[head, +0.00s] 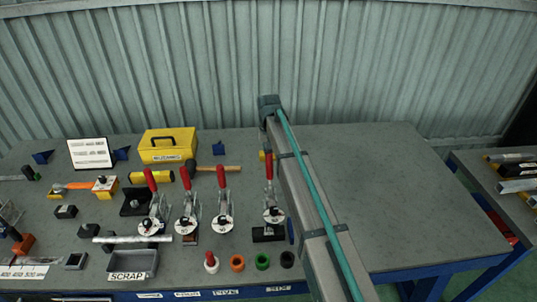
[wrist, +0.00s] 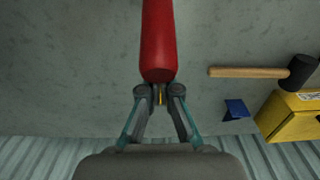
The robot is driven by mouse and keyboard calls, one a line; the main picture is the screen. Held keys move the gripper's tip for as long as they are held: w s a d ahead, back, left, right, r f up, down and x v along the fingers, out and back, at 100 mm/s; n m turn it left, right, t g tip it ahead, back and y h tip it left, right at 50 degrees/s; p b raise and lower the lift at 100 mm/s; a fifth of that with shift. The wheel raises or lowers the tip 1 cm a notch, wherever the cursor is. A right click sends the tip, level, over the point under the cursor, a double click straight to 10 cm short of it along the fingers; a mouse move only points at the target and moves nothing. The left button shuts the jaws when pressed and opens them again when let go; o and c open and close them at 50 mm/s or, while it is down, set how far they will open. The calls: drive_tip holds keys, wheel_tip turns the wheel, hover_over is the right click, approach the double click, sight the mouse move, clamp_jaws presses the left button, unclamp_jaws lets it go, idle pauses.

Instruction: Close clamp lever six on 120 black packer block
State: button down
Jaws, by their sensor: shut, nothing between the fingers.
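The rightmost toggle clamp has a red lever (head: 269,167) standing upright and a round white tag (head: 274,215) on its base. The black packer block (head: 268,235) lies just in front of this clamp. In the wrist view the red lever (wrist: 158,40) fills the upper middle, its rounded end close to my fingertips. My gripper (wrist: 160,92) is shut and empty, with a strip of yellow between the fingers. I cannot tell whether it touches the lever. In the head view my arm hides most of my gripper, on the wall side of the lever.
Three similar clamps (head: 222,190) with upright red levers stand to the left. A mallet (head: 220,168) and a yellow toolbox (head: 168,146) lie behind them. Coloured cylinders (head: 237,263) line the front edge near a scrap tray (head: 142,263). The bench right of my arm (head: 400,190) is clear.

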sight(269, 156)
drive_tip(key=shift+s+r, duration=0.1)
drive_tip(key=shift+s, duration=0.05)
drive_tip(key=shift+s+d+r+p, duration=0.15)
drive_tip(key=shift+s+r+p, duration=0.15)
drive_tip(key=shift+s, duration=0.5)
drive_tip(key=shift+s+d+r+p, duration=0.15)
drive_tip(key=shift+s+r, duration=0.1)
drive_tip(key=shift+s, duration=0.7)
drive_tip(key=shift+s+d+r, duration=0.15)
drive_tip(key=shift+s+d, duration=0.05)
drive_tip(key=shift+s, duration=0.7)
drive_tip(key=shift+w+r+p, duration=0.1)
drive_tip(key=shift+r+p, duration=0.45)
drive_tip(key=shift+r, duration=0.1)
wheel_tip(269, 156, up, 7)
drive_tip(key=p, duration=0.2)
drive_tip(key=shift+f+p, duration=0.15)
drive_tip(key=shift+p, duration=0.25)
